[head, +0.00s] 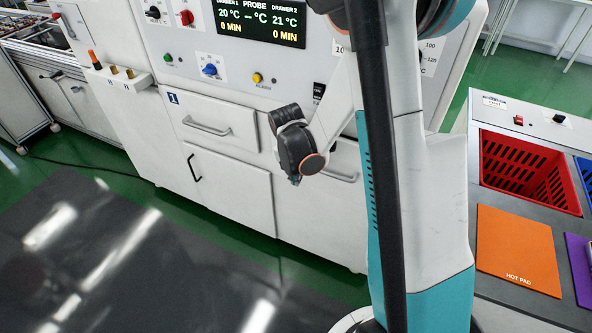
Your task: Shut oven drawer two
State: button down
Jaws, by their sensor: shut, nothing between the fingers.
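The white oven cabinet (160,190) stands in the middle of the head view. Its left drawer (225,112), beside a blue "1" label, has a grey bar handle and looks flush. The right drawer front, which I take as drawer two (345,160), is partly hidden behind my gripper and arm; a bar handle (340,177) shows on it. I cannot tell whether it is fully in. My gripper (295,181) is shut and empty, pointing down in front of the gap between the drawers, left of that handle. Contact with the front cannot be told.
The control panel's display (262,22) reads DRAWER 1, PROBE and DRAWER 2. A lower door (228,185) has a black handle. At the right, a counter holds a red crate (530,170) and an orange hot pad (517,248). The dark mat (110,260) in front is clear.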

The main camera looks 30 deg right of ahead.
jog(key=shift+w+d+f+b, duration=0.25)
jog(key=shift+w+d+f, duration=0.1)
jog(key=shift+w+d, duration=0.4)
jog(key=shift+w+d+f+b, duration=0.2)
jog(key=shift+w+d+f, duration=0.25)
jog(key=shift+d, duration=0.4)
jog(key=shift+r, duration=0.1)
jog(key=shift+w+d, duration=0.75)
jog(key=shift+d, duration=0.1)
